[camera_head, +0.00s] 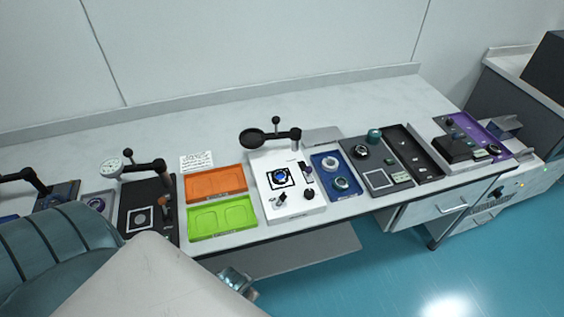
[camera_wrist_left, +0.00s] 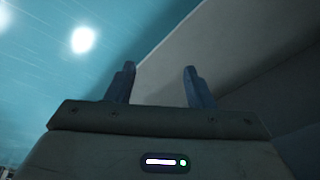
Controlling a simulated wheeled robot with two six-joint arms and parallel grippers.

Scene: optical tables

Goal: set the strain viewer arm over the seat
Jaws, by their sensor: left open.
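The strain viewer is a white box (camera_head: 262,165) on the bench in the head view. Its black viewer arm (camera_head: 281,135) runs left from a post at the back right of the box and ends in a dark round disc (camera_head: 252,138). A ball-topped knob stands on the arm. The seat (camera_head: 280,178), a black-framed square with a small round piece in it, lies in front of the arm; the disc is behind and left of it, not over it. My left gripper (camera_wrist_left: 160,84) is open and empty in the left wrist view, with floor and a grey surface beyond. My right gripper is not in view.
An orange tray (camera_head: 215,170) and a green tray (camera_head: 191,230) lie left of the viewer. A black station (camera_head: 130,193) with a dial gauge is farther left. A blue tray (camera_head: 347,191) and a grey panel (camera_head: 392,163) lie right. My left arm covers the lower left.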

